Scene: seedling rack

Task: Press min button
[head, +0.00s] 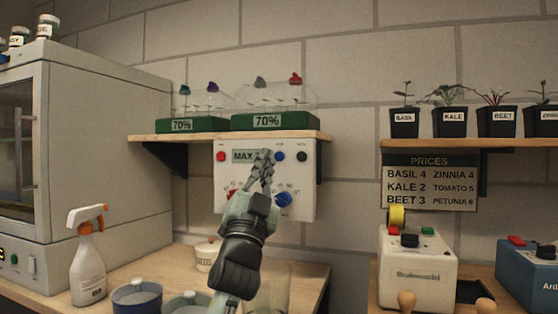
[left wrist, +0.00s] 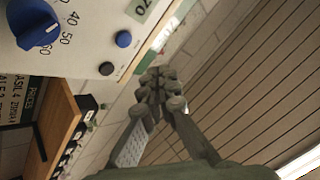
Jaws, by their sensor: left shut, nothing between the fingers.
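A white control box (head: 306,180) hangs under the wooden shelf. Its display (head: 240,156) reads "MAX" plus characters hidden by my gripper. A red button (head: 221,157) is left of the display; a blue button (head: 280,156) and a black button (head: 301,157) are right of it. No readable label marks which is min. A blue dial (head: 283,199) sits below. The left wrist view also shows the blue button (left wrist: 124,39), black button (left wrist: 106,68) and dial (left wrist: 35,25). My left gripper (head: 266,155) is shut and empty in front of the panel; contact cannot be told. My right gripper is out of view.
Two green trays (head: 192,125) (head: 272,121) with clear domes stand on the shelf (head: 160,137) above. A spray bottle (head: 88,262) and pots (head: 137,298) stand on the bench below. A price board (head: 432,182) and potted seedlings (head: 404,122) are at right.

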